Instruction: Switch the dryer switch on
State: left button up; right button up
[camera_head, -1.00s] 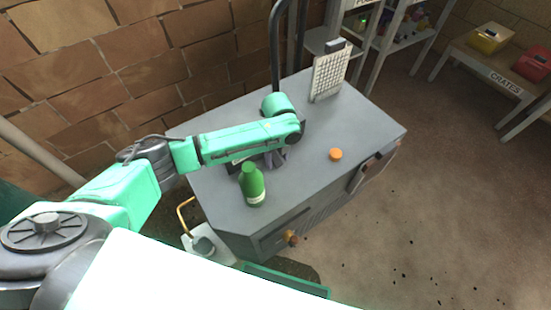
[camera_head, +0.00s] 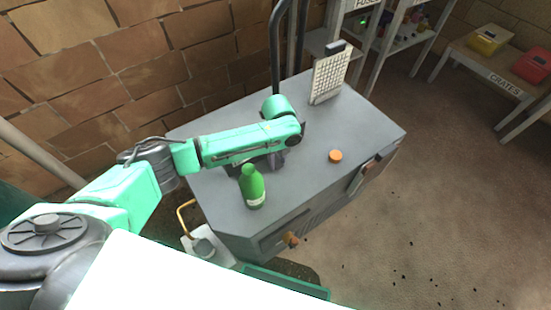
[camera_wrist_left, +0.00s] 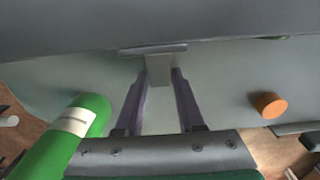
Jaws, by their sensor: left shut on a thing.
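My left arm reaches over the grey cabinet top (camera_head: 335,125). My left gripper (camera_wrist_left: 161,76) is shut on a small grey block (camera_wrist_left: 159,69) that stands out from a flat grey plate (camera_wrist_left: 153,50). The block may be the dryer switch; I see no label on it and cannot tell whether it is on. In the head view the left gripper (camera_head: 268,163) is mostly hidden under my wrist, and the block does not show. My right gripper is not in view.
A green bottle (camera_head: 252,187) stands close to the left gripper, and also shows in the left wrist view (camera_wrist_left: 62,140). An orange cap (camera_head: 335,156) lies to the right. A white grid panel (camera_head: 329,76) stands at the back. The cabinet's right part is mostly clear.

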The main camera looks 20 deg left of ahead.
pick_arm(q)
jog(key=shift+w+r+p, duration=0.15)
jog(key=shift+r+p, duration=2.35)
jog(key=shift+r, duration=0.2)
jog(key=o, duration=0.9)
jog(key=shift+d, duration=0.1)
notch_tip(320, 180, up, 4)
jog(key=p, duration=0.4)
jog(key=shift+p, duration=0.3)
